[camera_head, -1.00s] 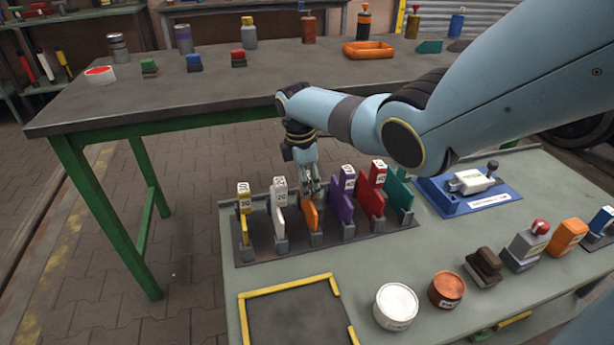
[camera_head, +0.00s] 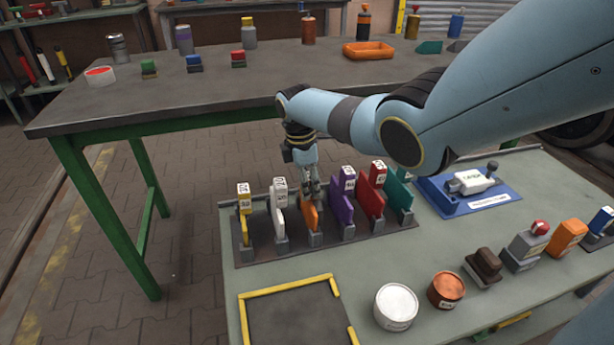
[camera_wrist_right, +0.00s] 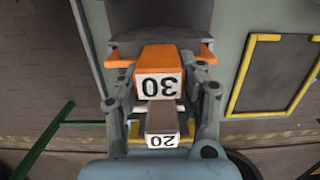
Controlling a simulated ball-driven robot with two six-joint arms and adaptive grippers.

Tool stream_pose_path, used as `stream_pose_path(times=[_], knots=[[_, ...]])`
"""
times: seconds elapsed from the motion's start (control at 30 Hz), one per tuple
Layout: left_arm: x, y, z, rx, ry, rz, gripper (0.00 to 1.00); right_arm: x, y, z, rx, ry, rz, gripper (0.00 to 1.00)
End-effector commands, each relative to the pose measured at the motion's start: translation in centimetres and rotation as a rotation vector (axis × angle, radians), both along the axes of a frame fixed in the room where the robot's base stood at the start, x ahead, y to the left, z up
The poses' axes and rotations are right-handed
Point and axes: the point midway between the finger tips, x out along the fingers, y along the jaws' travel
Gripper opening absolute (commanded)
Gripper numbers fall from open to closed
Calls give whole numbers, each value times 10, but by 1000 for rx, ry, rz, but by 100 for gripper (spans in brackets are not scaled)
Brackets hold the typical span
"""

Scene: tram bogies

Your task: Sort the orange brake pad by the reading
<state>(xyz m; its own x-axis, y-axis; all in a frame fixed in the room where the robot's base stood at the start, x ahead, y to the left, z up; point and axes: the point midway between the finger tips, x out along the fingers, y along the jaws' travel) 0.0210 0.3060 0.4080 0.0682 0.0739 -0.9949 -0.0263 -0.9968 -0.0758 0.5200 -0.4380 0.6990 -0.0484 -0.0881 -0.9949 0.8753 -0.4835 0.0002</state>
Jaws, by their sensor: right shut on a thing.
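The orange brake pad (camera_head: 308,215) stands upright in the dark rack (camera_head: 268,250), between a white-grey pad (camera_head: 280,215) and a purple pad (camera_head: 342,210). My right gripper (camera_head: 311,190) reaches down from above and is shut on the orange pad's upper part. In the right wrist view the orange pad (camera_wrist_right: 160,55) sits between the fingers (camera_wrist_right: 160,80), its white label reading 30. A grey part with a 20 label (camera_wrist_right: 162,140) shows behind it. A gauge device (camera_head: 472,182) lies on a blue base at the right; its reading is too small to tell. My left gripper is not in view.
Yellow (camera_head: 244,220), red (camera_head: 371,195) and teal (camera_head: 400,195) pads share the rack closely. A dark yellow-edged tray area (camera_head: 290,318), a white tub (camera_head: 396,306) and a brown tub (camera_head: 446,290) are nearer. Behind is a dark workbench (camera_head: 290,80) with an orange tray (camera_head: 368,49).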

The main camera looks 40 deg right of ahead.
Motion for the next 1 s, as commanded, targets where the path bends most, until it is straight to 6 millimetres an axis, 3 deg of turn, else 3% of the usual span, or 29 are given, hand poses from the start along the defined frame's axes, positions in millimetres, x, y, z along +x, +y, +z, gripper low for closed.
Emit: stream_pose_path(times=[0.43,0.47,0.63,0.67,1.0], knots=[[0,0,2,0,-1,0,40,1,0,1,-1,-2,0,0],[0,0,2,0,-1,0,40,1,0,1,-1,-2,0,39],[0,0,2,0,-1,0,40,0,0,1,0,-1,0,62],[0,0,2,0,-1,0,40,0,0,1,0,-1,0,65],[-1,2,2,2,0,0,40,0,0,3,0,0,0,65]])
